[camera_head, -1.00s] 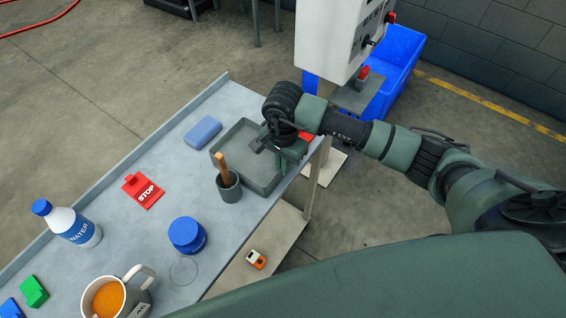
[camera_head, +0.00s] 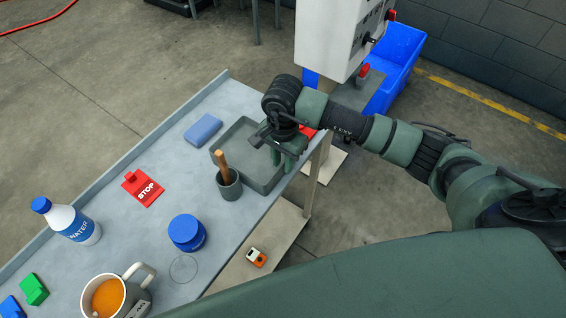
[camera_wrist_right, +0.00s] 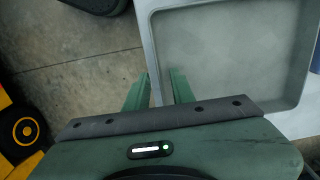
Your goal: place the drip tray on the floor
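The drip tray (camera_head: 240,135) is a shallow grey rectangular tray lying on the grey table near its right edge. In the right wrist view, its pale rim (camera_wrist_right: 225,3) and flat floor fill the upper right. My right gripper (camera_head: 282,158) points down at the tray's right-hand wall. In the right wrist view, its two green fingers (camera_wrist_right: 160,88) stand apart, with the tray's wall running between them. I cannot tell whether they touch it. My left gripper is not in view.
A dark cup (camera_head: 229,188) with a wooden handle stands against the tray's near side. A blue sponge-like block (camera_head: 203,130) lies behind the tray. A machine post and a blue bin (camera_head: 395,70) stand beyond the table. Open concrete floor (camera_head: 375,215) lies right of the table.

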